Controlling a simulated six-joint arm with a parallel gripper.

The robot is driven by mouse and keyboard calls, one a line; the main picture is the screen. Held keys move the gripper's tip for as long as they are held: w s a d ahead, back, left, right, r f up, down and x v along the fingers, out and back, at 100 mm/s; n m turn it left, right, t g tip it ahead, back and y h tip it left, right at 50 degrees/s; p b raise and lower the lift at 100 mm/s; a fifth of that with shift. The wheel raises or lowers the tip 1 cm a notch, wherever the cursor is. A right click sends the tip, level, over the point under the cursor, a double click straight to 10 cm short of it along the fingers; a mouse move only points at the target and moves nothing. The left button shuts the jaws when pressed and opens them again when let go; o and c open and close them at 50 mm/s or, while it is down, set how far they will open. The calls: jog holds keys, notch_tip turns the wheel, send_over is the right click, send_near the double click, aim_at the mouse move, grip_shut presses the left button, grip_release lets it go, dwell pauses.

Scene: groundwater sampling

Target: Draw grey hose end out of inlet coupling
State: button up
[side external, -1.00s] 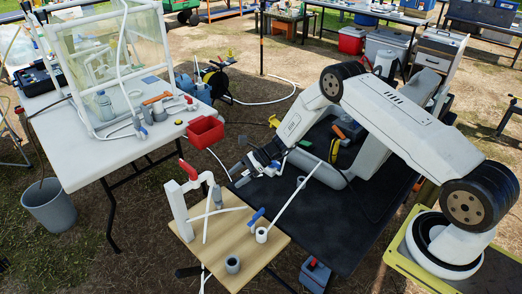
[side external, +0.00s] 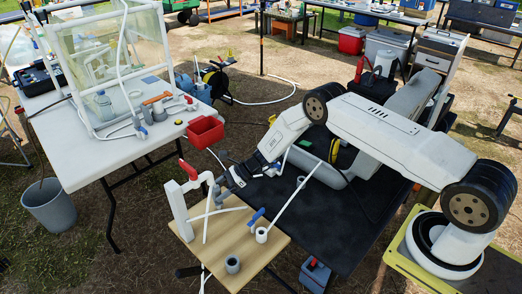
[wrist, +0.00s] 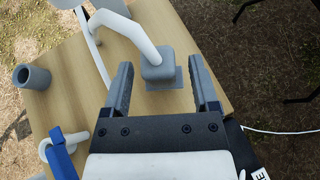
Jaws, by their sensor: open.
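In the wrist view the bent light-grey hose (wrist: 136,30) arches across the board and its end runs down into a squared grey coupling (wrist: 160,68) on a flat base. I cannot tell how deep the end sits. My gripper (wrist: 160,62) is open, with one finger on each side of the coupling and visible gaps to both. In the side view my gripper (side external: 222,187) reaches in from the right, beside the white post (side external: 180,210) with the red handle (side external: 188,170). There its fingers partly hide the hose end and coupling.
The wooden board (side external: 190,238) also bears a grey cup (side external: 232,265) and a white fitting (side external: 261,235) with a blue lever (side external: 257,216). A long white tube rises from near that fitting. A red bin (side external: 205,131) is at the white table's edge.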

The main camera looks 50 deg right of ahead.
grip_shut()
jog(key=shift+r, duration=0.2)
jog(key=shift+r, duration=2.3)
jog(key=shift+d+r, duration=0.1)
jog(key=shift+r, duration=0.05)
